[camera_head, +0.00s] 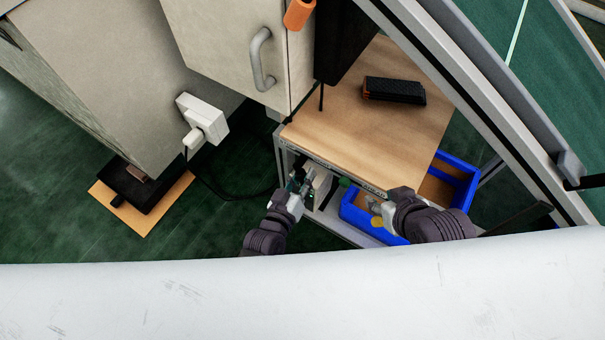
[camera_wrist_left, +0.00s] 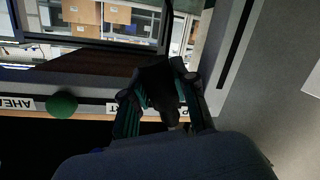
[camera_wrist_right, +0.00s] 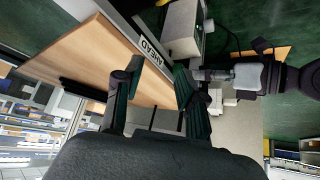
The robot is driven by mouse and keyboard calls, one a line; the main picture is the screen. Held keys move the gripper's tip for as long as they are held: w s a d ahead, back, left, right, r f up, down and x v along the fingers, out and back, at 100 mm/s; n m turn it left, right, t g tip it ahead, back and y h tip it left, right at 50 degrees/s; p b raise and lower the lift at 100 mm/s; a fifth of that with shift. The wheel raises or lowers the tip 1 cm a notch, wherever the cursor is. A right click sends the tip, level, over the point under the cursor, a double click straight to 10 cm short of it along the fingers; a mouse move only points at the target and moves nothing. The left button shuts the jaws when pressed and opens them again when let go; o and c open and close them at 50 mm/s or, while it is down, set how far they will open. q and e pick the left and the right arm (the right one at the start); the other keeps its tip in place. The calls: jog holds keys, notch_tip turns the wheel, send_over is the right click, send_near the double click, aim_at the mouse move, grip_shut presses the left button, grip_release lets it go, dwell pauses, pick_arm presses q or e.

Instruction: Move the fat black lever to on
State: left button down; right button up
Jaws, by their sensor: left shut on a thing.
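The fat black lever (camera_wrist_left: 158,88) sits between the fingers of my left gripper (camera_wrist_left: 160,92) in the left wrist view, on the panel edge below the wooden tabletop. The gripper is shut on it and hides part of it; its on or off setting cannot be read. In the head view my left gripper (camera_head: 303,186) is at the cabinet front under the table edge, where the lever is hidden. My right gripper (camera_head: 376,209) is apart from the lever, near the table's front right corner. Its fingers (camera_wrist_right: 158,75) are spread and empty in the right wrist view.
A green round button (camera_wrist_left: 62,104) is beside the lever on the labelled strip. A blue bin (camera_head: 352,211) is below my right gripper. The wooden tabletop (camera_head: 350,130) carries a black object (camera_head: 394,91). A grey cabinet (camera_head: 225,45) with a handle stands left.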

pick_arm(q)
jog(key=shift+r, duration=0.1)
jog(key=c, duration=0.9)
grip_release()
jog(key=v, duration=1.2)
